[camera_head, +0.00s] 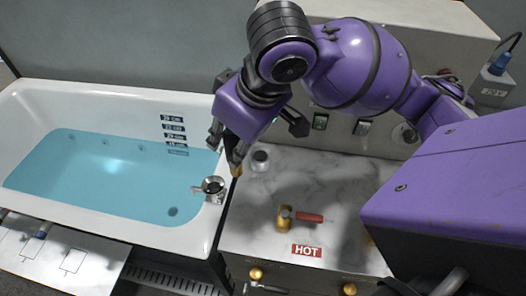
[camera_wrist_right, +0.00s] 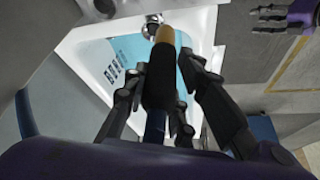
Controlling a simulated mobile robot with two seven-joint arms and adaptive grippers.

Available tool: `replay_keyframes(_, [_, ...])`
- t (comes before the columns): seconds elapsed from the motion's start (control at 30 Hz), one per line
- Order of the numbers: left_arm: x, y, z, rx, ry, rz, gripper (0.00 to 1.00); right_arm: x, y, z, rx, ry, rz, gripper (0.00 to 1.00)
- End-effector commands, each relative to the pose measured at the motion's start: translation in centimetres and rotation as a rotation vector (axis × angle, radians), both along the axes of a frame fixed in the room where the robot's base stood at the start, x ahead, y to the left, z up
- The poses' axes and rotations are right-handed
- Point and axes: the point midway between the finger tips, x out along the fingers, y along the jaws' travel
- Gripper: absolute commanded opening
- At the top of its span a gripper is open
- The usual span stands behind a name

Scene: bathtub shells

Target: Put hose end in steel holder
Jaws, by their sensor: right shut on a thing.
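My right gripper (camera_head: 228,158) is shut on the hose end, above the tub's near right rim. In the right wrist view, the hose end (camera_wrist_right: 160,82) is a black sleeve with a tan-gold tip, between the fingers of my right gripper (camera_wrist_right: 160,100). Its gold tip (camera_head: 236,170) points down in the head view. The steel holder (camera_head: 212,186) seems to be the round metal fitting with a dark opening on the tub rim, just below and left of the tip. It also shows beyond the tip in the wrist view (camera_wrist_right: 152,25). The tip looks apart from it.
The white bathtub (camera_head: 100,218) holds blue water. A small steel cup-like fitting (camera_head: 260,160) stands on the marble counter (camera_head: 330,190), with a brass-and-red valve handle (camera_head: 300,216) and a HOT label.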

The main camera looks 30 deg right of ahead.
Motion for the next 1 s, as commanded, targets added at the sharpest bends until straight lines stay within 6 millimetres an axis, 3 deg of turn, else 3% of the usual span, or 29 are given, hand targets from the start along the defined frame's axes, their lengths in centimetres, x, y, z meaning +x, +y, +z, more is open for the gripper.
replay_keyframes(0.2, [-1.6, 0.9, -1.7, 0.015, 0.035, 0.006, 0.41, 1.3, -1.6, -1.2, -0.007, 0.005, -0.007, 0.00])
replay_keyframes(0.33, [-3.3, 1.4, -3.9, 0.025, 0.069, 0.008, 0.41, 3.1, -3.6, -3.4, -0.003, 0.019, -0.010, 0.00])
replay_keyframes(0.47, [-4.4, 1.9, -6.1, 0.037, 0.091, 0.011, 0.41, 4.0, -4.5, -4.1, -0.002, 0.021, -0.005, 0.00])
replay_keyframes(0.7, [-3.8, 2.3, -8.4, 0.045, 0.079, 0.025, 0.41, 6.0, -6.9, -5.0, -0.004, 0.011, -0.008, 0.00])
replay_keyframes(1.0, [-3.1, 2.1, -8.1, 0.044, 0.070, 0.018, 0.41, 8.1, -9.3, -8.5, 0.001, 0.005, -0.005, 0.00])
